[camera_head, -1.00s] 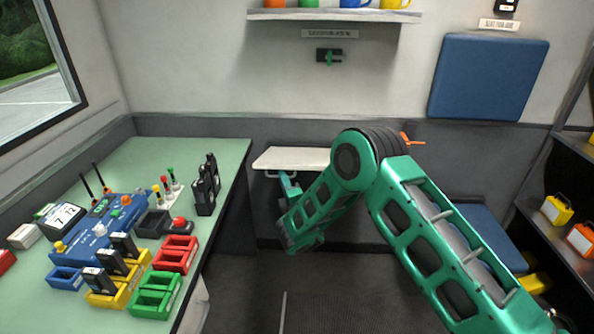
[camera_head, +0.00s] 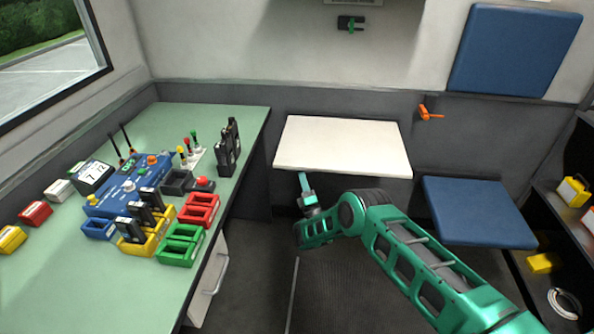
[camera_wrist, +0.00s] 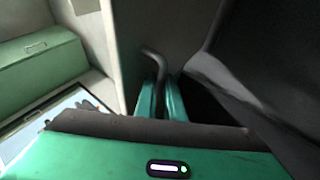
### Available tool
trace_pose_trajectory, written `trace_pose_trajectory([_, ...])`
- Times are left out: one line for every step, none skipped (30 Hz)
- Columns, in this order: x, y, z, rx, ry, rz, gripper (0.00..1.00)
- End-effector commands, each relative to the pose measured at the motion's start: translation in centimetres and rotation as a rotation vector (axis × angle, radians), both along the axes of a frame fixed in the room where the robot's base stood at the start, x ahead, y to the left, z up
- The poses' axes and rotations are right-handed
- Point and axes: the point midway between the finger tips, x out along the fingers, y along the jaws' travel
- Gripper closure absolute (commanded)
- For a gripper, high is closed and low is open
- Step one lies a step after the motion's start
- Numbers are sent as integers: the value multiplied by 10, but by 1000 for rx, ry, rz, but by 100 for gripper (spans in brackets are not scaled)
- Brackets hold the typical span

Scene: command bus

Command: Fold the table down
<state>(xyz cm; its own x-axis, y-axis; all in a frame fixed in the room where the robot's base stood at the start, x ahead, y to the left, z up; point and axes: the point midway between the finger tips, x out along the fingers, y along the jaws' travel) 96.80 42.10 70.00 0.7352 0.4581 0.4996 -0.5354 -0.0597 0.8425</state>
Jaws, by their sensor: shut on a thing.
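The table is a white wall-mounted leaf (camera_head: 343,146) in the middle of the head view. Its back edge is at the grey wall and its broad top faces me, the front edge tilted downward. My gripper (camera_head: 304,182) is at the left part of its front edge, with the arm reaching in from the lower right. In the wrist view the teal fingers (camera_wrist: 161,104) are shut around a thin grey bent bar, the table handle (camera_wrist: 154,62). The handle is hidden in the head view. An orange lever (camera_head: 430,113) is on the wall to the right of the table.
A green desk (camera_head: 75,255) with radios and coloured holders stands at left. A blue seat (camera_head: 478,212) is right of the table, below a blue back pad (camera_head: 513,50). A dark shelf (camera_head: 550,225) stands at far right. Dark floor (camera_head: 335,280) lies clear under the arm.

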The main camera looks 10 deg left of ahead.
Motion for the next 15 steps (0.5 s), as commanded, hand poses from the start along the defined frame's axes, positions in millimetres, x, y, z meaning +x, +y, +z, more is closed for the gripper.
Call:
trace_pose_trajectory([0,-3,-11,-3,8,-6,100])
trace_pose_trajectory([1,-4,-13,-3,5,-8,100])
trace_pose_trajectory([2,-6,-16,-3,2,-10,100])
trace_pose_trajectory([3,-7,-18,-3,0,-12,100])
trace_pose_trajectory([3,-8,-21,-3,0,-13,100])
trace_pose_trajectory([4,-10,-24,-5,-1,-14,100])
trace_pose_trajectory([5,-11,-25,-4,-1,-15,100])
trace_pose_trajectory([5,-11,-26,-5,-2,-15,100])
trace_pose_trajectory([6,-12,-28,-4,-3,-16,100])
trace_pose_trajectory([7,-13,-29,-4,-2,-16,100])
trace_pose_trajectory([7,-13,-30,-4,-2,-16,100])
trace_pose_trajectory([8,-13,-32,-4,0,-16,100])
trace_pose_trajectory([8,-14,-33,-5,1,-16,100])
trace_pose_trajectory([9,-14,-34,-5,2,-16,100])
trace_pose_trajectory([9,-14,-35,-5,3,-16,100])
